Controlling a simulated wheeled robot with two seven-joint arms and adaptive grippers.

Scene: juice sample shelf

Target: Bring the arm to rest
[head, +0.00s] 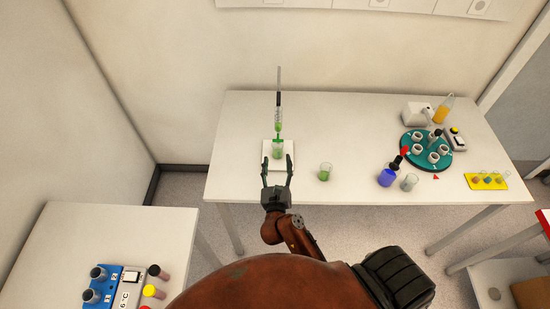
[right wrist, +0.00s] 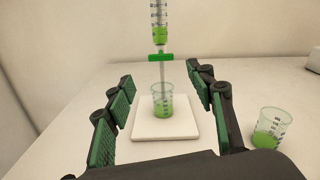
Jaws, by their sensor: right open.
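My right gripper (head: 277,172) is open and empty at the front edge of the table, just in front of a white square plate. It also shows in the right wrist view (right wrist: 166,105), its two fingers spread wide with green pads. Between the fingers and beyond them I see a beaker (right wrist: 163,103) with green liquid on the white plate (right wrist: 150,130). A syringe-like tube (right wrist: 160,35) with green liquid and a green collar stands upright above the beaker, its thin tip reaching down into it. My left gripper is not in view.
A second beaker (head: 325,172) with green liquid stands to the right of the plate. Further right are a blue bottle (head: 386,177), a grey beaker (head: 409,182), a teal round rack (head: 412,148) and a yellow strip (head: 478,183). A lower table (head: 60,235) at left holds a blue block (head: 105,288).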

